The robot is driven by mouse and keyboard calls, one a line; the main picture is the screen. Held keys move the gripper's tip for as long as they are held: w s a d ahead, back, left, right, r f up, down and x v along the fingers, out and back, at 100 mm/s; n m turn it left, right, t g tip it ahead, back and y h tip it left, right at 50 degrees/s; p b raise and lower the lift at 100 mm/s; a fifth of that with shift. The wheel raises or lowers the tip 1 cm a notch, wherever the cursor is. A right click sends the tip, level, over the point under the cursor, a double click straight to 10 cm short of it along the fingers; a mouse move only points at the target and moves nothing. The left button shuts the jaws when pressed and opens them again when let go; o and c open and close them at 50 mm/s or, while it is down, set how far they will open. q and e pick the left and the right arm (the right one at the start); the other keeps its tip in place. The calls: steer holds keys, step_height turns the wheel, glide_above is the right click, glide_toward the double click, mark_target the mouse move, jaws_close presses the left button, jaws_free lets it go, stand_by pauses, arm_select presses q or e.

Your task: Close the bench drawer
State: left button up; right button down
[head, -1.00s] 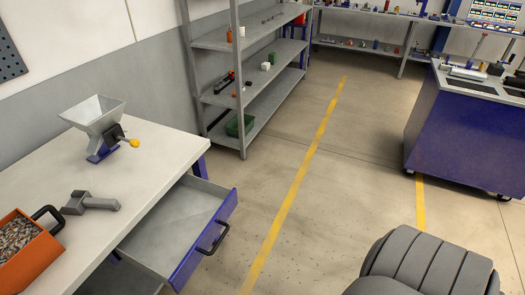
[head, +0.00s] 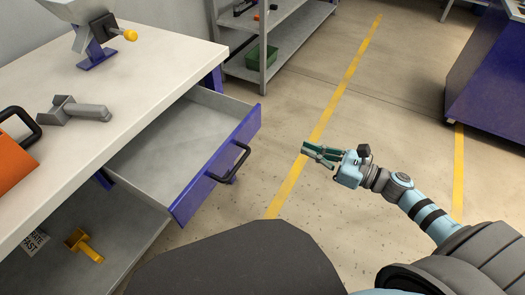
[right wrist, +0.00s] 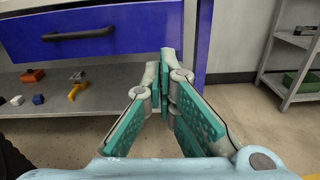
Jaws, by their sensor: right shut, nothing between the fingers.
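The bench drawer (head: 185,150) is pulled out from under the bench top and looks empty inside. Its blue front has a black handle (head: 230,163). The blue front (right wrist: 130,30) and the handle (right wrist: 92,33) also show in the right wrist view, ahead and to the left. My right gripper (head: 306,150) is shut and empty, to the right of the drawer front and apart from it. Its teal finger pads (right wrist: 163,80) meet in front of the right end of the drawer front in the wrist view. My left gripper is not in view.
A lower shelf (head: 125,225) holds a yellow item (head: 83,245). A shelf rack (head: 285,45) stands behind. The floor right of the drawer is free.

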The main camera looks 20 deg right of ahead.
mark_target(253, 127)
steer(key=shift+n+y, duration=0.3)
steer(key=shift+n, duration=0.2)
steer(key=x, duration=1.3)
steer(key=shift+s+a+r, duration=0.2)
steer(key=shift+a+r, duration=0.05)
steer(key=shift+a, duration=0.05)
steer(key=shift+w+a, duration=0.3)
steer(key=shift+w, duration=0.05)
steer(key=shift+w, duration=0.15)
